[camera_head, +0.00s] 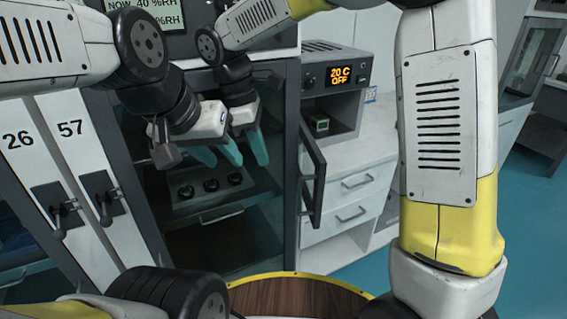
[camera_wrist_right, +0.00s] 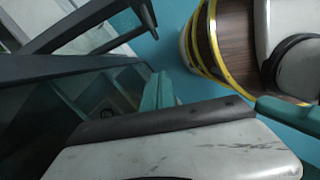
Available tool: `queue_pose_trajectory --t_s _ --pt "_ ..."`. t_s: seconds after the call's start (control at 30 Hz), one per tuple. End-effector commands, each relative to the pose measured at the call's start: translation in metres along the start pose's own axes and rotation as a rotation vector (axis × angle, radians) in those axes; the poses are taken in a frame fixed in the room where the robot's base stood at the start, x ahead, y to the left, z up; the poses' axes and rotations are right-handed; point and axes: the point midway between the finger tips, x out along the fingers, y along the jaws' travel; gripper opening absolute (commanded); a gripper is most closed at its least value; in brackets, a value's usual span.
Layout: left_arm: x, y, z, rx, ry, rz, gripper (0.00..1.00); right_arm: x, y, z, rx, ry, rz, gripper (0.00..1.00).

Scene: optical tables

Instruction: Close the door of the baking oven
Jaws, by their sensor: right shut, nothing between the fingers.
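The baking oven (camera_head: 345,76) is a grey box on the white counter, with a display reading 20 C OFF. Its dark-framed door (camera_head: 313,180) stands open at the oven's left side, swung out toward me. A small greenish object (camera_head: 321,124) sits inside. My right gripper (camera_head: 260,152) is shut and empty, left of the door and apart from it, with teal fingers pointing down. My left gripper (camera_head: 221,160) is just left of it, open and empty. In the right wrist view, a dark frame at upper left looks like the door (camera_wrist_right: 95,22).
A tall dark cabinet (camera_head: 290,215) stands behind the grippers, with several round black items (camera_head: 211,185) inside. Numbered white doors (camera_head: 58,135) are at left. Drawers (camera_head: 345,187) sit below the oven. My right forearm covers the area right of the oven.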

Motion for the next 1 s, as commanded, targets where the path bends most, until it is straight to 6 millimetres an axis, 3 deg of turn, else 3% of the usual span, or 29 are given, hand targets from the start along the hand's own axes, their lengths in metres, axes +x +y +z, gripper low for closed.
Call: queue_pose_trajectory --t_s 0.5,0.7,1.0 --pt "0.0 0.0 0.0 0.0 0.0 0.0 0.36 0.099 -0.001 0.002 0.004 -0.001 -0.005 0.0" --pt "0.0 0.0 0.0 0.0 0.0 0.0 0.36 0.103 0.0 0.031 0.007 0.001 -0.001 0.0" --pt "0.0 0.0 0.0 0.0 0.0 0.0 0.36 0.105 0.0 0.04 0.005 0.001 0.0 0.0"
